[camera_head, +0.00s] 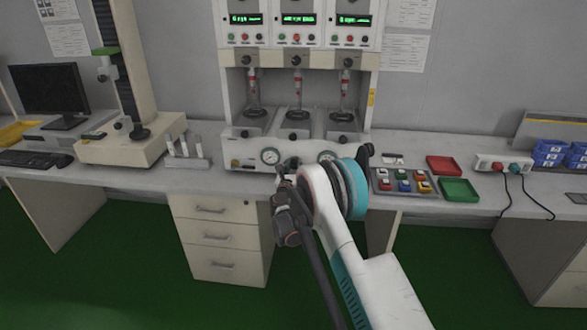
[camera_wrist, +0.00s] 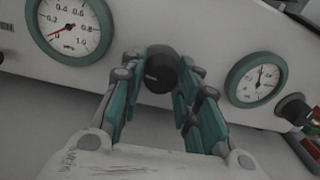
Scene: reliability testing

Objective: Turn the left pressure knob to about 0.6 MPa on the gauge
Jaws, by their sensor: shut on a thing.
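The left pressure knob (camera_wrist: 160,70) is black and round. In the wrist view it sits between the teal fingers of my gripper (camera_wrist: 157,88), which is shut on it. The left gauge (camera_wrist: 70,28) is at the upper left of the wrist view, marked up to 1.0 MPa. Its red needle points to the lower left, near the zero end. The left gauge also shows on the front panel in the head view (camera_head: 270,156). In the head view my arm and wrist largely hide the held knob.
A second gauge (camera_wrist: 257,80) and second black knob (camera_wrist: 293,109) are right of my gripper. In the head view, a tray of coloured blocks (camera_head: 402,183), a red tray (camera_head: 444,165) and a green tray (camera_head: 459,190) lie right of the machine. A small rack (camera_head: 187,160) stands left.

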